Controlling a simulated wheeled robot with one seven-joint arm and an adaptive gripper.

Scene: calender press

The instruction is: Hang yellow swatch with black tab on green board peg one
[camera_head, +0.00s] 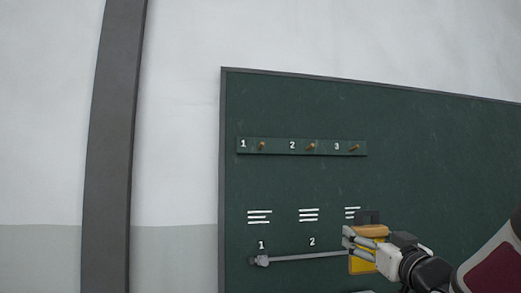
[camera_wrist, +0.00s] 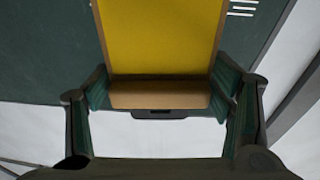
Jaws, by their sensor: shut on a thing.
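My gripper (camera_head: 352,243) is at the lower right in the head view, shut on the yellow swatch (camera_head: 361,265). The swatch has a tan bar (camera_head: 371,231) along its top and a black tab (camera_head: 368,217) standing above it. In the wrist view the yellow sheet (camera_wrist: 160,38) fills the upper middle, with the tan bar (camera_wrist: 160,95) between my two fingers and the black tab (camera_wrist: 160,114) beyond it. Peg one (camera_head: 262,146) is the leftmost wooden peg on the green board (camera_head: 420,150), up and left of the swatch. It is bare.
Pegs two (camera_head: 311,147) and three (camera_head: 354,147) are also bare, on the same strip. Below, a grey rail (camera_head: 305,257) with a knobbed left end runs across the board. A dark vertical post (camera_head: 112,130) stands left of the board. The space before the pegs is clear.

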